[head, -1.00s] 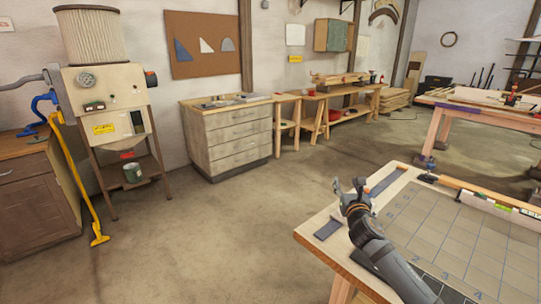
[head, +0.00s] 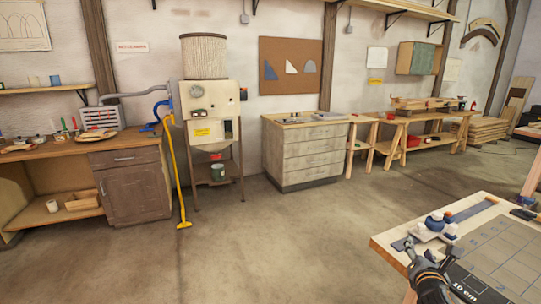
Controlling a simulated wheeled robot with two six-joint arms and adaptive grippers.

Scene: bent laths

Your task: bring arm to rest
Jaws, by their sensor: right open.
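My right gripper (head: 420,254) is at the lower right of the head view, over the near left part of the workbench (head: 392,240). Its fingers are apart, and I see nothing between them. It is seen from behind and partly cut off by the lower edge. My left gripper and arm are not in view.
A blue and white item (head: 438,226) sits on the workbench just beyond my right gripper. Open floor (head: 270,245) lies to the left. A dust collector (head: 210,115) and a drawer cabinet (head: 312,155) stand along the wall.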

